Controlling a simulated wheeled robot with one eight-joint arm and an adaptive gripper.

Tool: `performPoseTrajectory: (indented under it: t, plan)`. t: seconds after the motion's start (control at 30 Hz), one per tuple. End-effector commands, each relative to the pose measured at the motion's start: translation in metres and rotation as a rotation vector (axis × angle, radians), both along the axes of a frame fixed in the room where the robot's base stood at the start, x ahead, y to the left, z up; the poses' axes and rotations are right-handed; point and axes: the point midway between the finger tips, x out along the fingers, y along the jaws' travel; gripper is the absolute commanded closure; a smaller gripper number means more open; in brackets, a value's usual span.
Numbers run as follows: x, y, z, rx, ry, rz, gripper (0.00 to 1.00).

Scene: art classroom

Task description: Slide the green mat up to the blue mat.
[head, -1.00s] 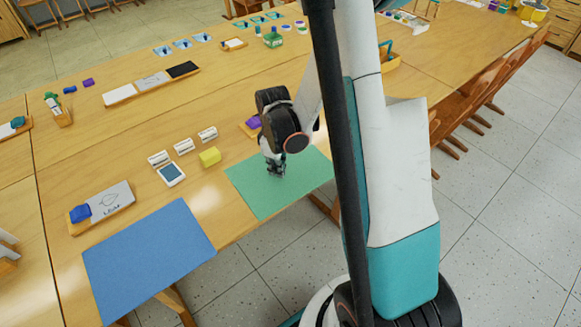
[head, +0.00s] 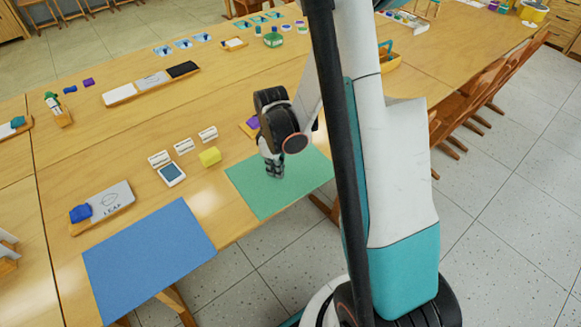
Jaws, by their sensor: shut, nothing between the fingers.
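The green mat (head: 262,198) lies flat on the wooden table near its front edge, its right end partly behind my arm. The blue mat (head: 148,258) lies to its left at the same edge, with a strip of bare wood between them. My gripper (head: 275,174) points down over the upper middle of the green mat, shut and empty. Its fingertips are at or just above the mat; I cannot tell if they touch it.
A yellow block (head: 210,157) and a small framed tablet (head: 171,174) stand behind the gap. A wooden tray (head: 118,216) with a blue item sits behind the blue mat. A purple item (head: 253,122) lies behind my gripper. The strip between the mats is clear.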

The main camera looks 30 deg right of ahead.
Motion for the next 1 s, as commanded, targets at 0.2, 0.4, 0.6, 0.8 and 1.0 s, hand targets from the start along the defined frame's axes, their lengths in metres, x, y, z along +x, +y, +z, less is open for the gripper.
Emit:
performPoseTrajectory:
  t: [0.2, 0.4, 0.6, 0.8, 1.0]
  plan:
    - [0.000, -0.005, 0.000, 0.000, 0.000, 0.000, 1.00]
    - [0.000, -0.006, 0.004, 0.000, 0.000, 0.000, 1.00]
    - [0.000, -0.006, 0.015, 0.000, 0.000, 0.000, 1.00]
    - [0.000, -0.005, 0.026, 0.000, 0.000, 0.000, 1.00]
    - [0.000, -0.006, 0.037, 0.000, 0.000, 0.000, 1.00]
